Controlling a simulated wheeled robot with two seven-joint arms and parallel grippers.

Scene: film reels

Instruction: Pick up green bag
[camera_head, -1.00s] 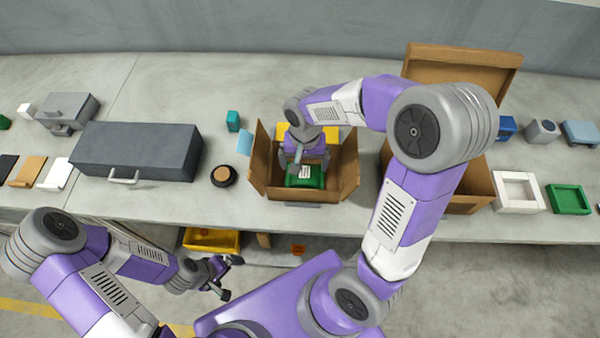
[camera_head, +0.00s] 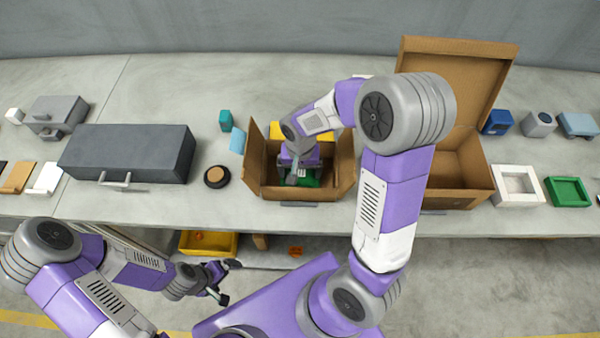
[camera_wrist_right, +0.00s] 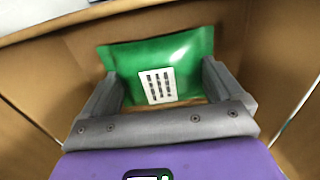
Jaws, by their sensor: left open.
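The green bag (camera_wrist_right: 155,57) lies in the open cardboard box (camera_head: 256,155) and has a white label with dark marks. In the head view only a bit of the green bag (camera_head: 313,177) shows below my right gripper (camera_head: 298,178), which reaches down into the box. In the right wrist view my right gripper (camera_wrist_right: 160,95) has its fingers spread wide, one at each side of the bag. Whether the fingers touch the bag cannot be told. My left gripper (camera_head: 226,282) is open and empty, low in front of the table.
A larger open cardboard box (camera_head: 460,165) stands to the right. A dark grey toolbox (camera_head: 130,150) and a round dark tin (camera_head: 216,177) are to the left. A yellow bin (camera_head: 208,243) sits below the table edge. The box walls stand close around my right gripper.

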